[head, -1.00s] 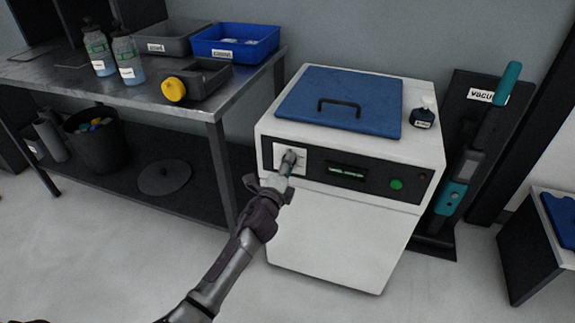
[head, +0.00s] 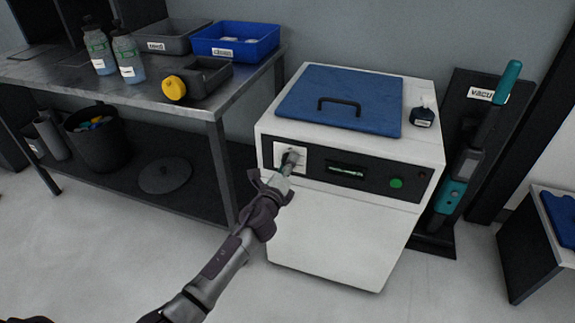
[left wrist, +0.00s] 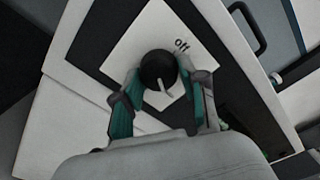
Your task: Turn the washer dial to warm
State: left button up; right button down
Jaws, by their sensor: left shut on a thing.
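The white washer (head: 335,240) stands in the middle of the head view, with a dark front panel. Its dial (head: 291,156) sits on a white plate (head: 279,158) at the panel's left end. In the left wrist view the dial (left wrist: 158,68) is a round black knob with a pale pointer mark. The word "off" is printed on the plate (left wrist: 150,35); no other setting label is readable. My left gripper (head: 287,165) is shut on the dial, with a teal-lined finger on each side of it in the left wrist view (left wrist: 160,80). My right gripper is not in view.
A green button (head: 397,183) is on the panel's right. A metal table (head: 130,100) stands left, a vacuum (head: 460,180) right. Floor in front is clear.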

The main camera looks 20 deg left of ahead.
pick_arm(q)
jog(key=o, duration=1.1)
jog(key=shift+d, duration=0.1)
jog(key=shift+o, duration=0.2)
jog(key=s, duration=1.2)
jog(key=shift+a, duration=0.25)
